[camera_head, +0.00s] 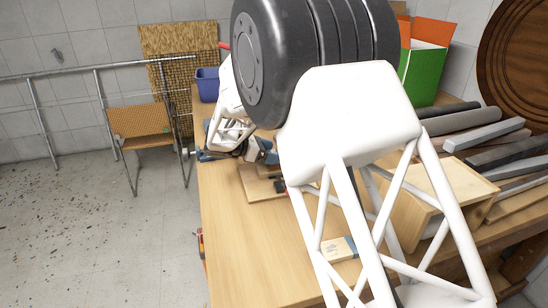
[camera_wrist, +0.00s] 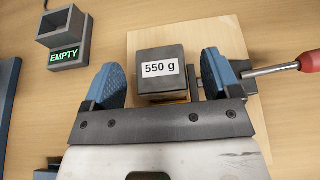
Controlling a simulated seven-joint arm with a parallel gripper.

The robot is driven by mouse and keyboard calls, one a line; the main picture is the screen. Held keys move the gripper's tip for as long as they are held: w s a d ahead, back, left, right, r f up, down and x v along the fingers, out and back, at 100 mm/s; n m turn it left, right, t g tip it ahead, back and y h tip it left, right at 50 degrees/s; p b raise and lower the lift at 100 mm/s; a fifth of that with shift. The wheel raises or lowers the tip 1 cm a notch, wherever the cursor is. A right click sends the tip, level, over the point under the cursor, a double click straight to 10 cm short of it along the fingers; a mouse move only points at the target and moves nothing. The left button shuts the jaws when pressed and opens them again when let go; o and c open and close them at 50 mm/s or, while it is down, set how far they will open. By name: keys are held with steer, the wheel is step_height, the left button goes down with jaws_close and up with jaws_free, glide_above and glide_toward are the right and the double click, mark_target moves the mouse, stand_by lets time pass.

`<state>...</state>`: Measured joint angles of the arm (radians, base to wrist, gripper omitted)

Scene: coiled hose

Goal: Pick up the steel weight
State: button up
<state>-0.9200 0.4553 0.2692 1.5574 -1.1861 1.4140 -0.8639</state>
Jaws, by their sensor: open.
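The steel weight (camera_wrist: 160,82) is a dark grey block with a white "550 g" label, seen in the wrist view over a pale wooden board (camera_wrist: 140,42). My gripper (camera_wrist: 161,64) is open, with one blue finger on each side of the weight. Whether the right finger touches anything is unclear. The weight's lower part is partly hidden by the gripper's dark crossbar. In the head view my arm covers much of the work area, and I cannot make out the weight there.
A grey box with a green "EMPTY" display (camera_wrist: 66,56) stands left of the board. A red-handled tool (camera_wrist: 308,62) has its metal shaft reaching close to the right finger. In the head view, a blue bin (camera_head: 207,86) stands behind and an open wooden box (camera_head: 440,190) is at right.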

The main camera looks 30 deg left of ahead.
steer(key=shift+x, duration=1.05)
steer(key=c, duration=1.3)
steer(key=shift+c, duration=0.4)
steer(key=shift+r, duration=0.2)
steer(key=shift+r, duration=1.5)
steer(key=shift+s+d+r, duration=0.15)
steer(key=shift+s+r, duration=0.05)
steer(key=shift+s, duration=0.05)
steer(key=s+d+r, duration=0.1)
steer(key=s+d, duration=0.9)
steer(key=s, duration=0.1)
steer(key=shift+s, duration=0.35)
